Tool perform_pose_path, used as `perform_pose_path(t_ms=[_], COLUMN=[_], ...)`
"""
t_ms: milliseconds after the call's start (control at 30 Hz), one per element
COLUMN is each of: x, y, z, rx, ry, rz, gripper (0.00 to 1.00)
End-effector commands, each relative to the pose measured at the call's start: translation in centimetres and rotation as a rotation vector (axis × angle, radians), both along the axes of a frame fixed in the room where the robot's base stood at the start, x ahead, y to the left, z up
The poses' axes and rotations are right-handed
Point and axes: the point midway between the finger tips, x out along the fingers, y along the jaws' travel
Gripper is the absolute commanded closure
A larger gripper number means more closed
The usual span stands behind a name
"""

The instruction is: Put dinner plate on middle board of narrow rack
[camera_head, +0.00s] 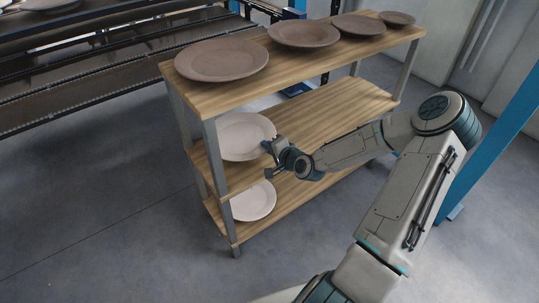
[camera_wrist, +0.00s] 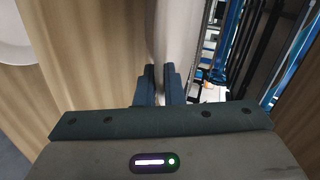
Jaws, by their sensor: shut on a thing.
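The narrow rack (camera_head: 410,37) has a wooden top, a middle board (camera_head: 345,98) and a bottom board (camera_head: 300,190) on grey legs. A pale dinner plate (camera_head: 244,136) is at the left end of the middle level, under the top board. My gripper (camera_head: 268,151) is shut on its right-hand rim. In the wrist view, the fingers (camera_wrist: 158,82) pinch the plate (camera_wrist: 177,35), seen nearly edge-on. I cannot tell whether the plate touches the middle board.
Several brownish plates of falling size, the largest at left (camera_head: 222,60), stand on the top board. Another pale plate (camera_head: 254,202) lies on the bottom board's left end. The middle board's right part is clear. A blue post (camera_head: 500,135) stands at right; dark racking (camera_head: 80,90) is behind left.

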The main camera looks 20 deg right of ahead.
Motion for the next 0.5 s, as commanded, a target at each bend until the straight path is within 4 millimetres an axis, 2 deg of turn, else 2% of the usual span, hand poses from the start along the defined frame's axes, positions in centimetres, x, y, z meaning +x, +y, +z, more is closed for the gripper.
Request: perform_pose_path(t_ms=[200,500], x=[0.1,0.1], y=[0.0,0.0], z=[-2.9,-2.9], rx=[0.003,0.001], ry=[-0.004,-0.004], rz=[-0.002,-0.001], gripper=[1.0,1.0])
